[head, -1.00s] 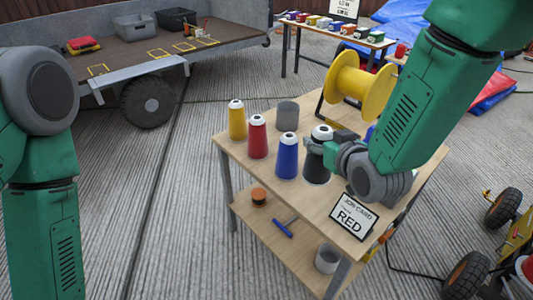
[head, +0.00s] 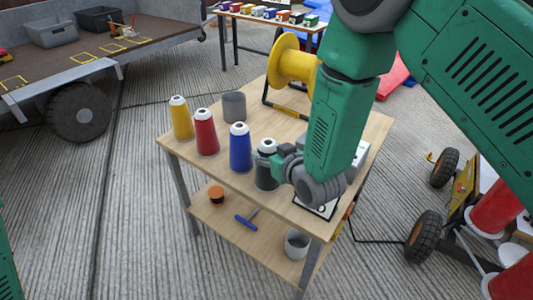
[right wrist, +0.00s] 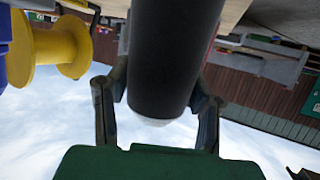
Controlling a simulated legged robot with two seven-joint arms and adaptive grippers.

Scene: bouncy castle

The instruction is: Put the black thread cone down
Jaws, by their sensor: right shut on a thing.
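The black thread cone (head: 267,178) is upright on the right end of the row of thread cones, its base at the wooden table top (head: 228,188). The head view does not settle whether its base touches the wood. My right gripper (head: 264,160) is shut on its upper part, coming from the right. In the right wrist view the black thread cone (right wrist: 168,60) stands between the two fingers of the gripper (right wrist: 160,95). My left gripper is out of view.
Blue (head: 240,150), red (head: 205,135) and yellow (head: 181,120) thread cones stand left of the black one. A grey cup (head: 234,105) and a yellow spool (head: 290,62) stand behind. A sign (head: 318,208) is partly hidden by my arm.

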